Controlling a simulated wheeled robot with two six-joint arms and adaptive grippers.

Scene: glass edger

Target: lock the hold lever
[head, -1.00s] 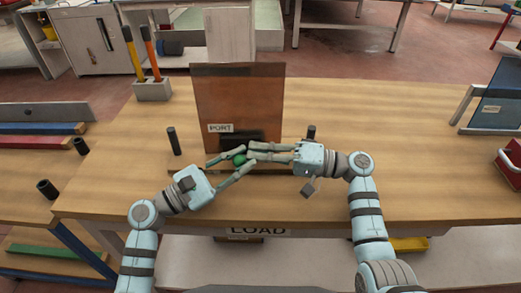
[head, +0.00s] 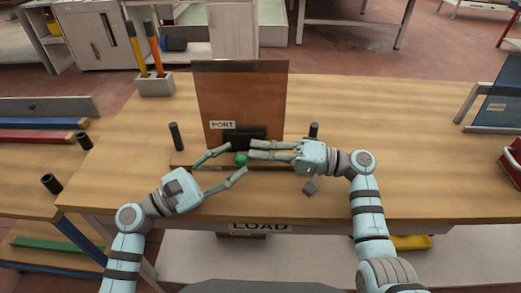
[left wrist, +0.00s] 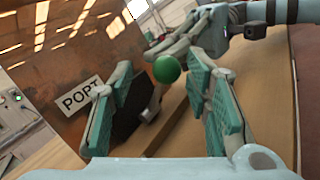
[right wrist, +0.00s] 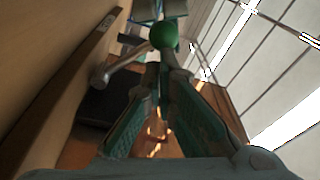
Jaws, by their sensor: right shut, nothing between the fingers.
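The green ball knob (head: 241,158) of the hold lever stands in front of the brown panel (head: 240,95) labelled PORT. It also shows in the left wrist view (left wrist: 167,69) and the right wrist view (right wrist: 163,35). A pale rod (right wrist: 125,63) is seen beside the knob in the right wrist view. My left gripper (head: 236,160) is open and empty, its fingers spread to the left of the knob and in front of it. My right gripper (head: 250,150) is shut and empty, its fingertips just right of the knob. Whether they touch it I cannot tell.
A black block (head: 245,136) sits at the panel's foot. Dark upright posts stand left (head: 176,136) and right (head: 313,131) of the panel. A holder (head: 155,84) with two handled tools is at the back left. The bench (head: 400,125) to the right is mostly clear.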

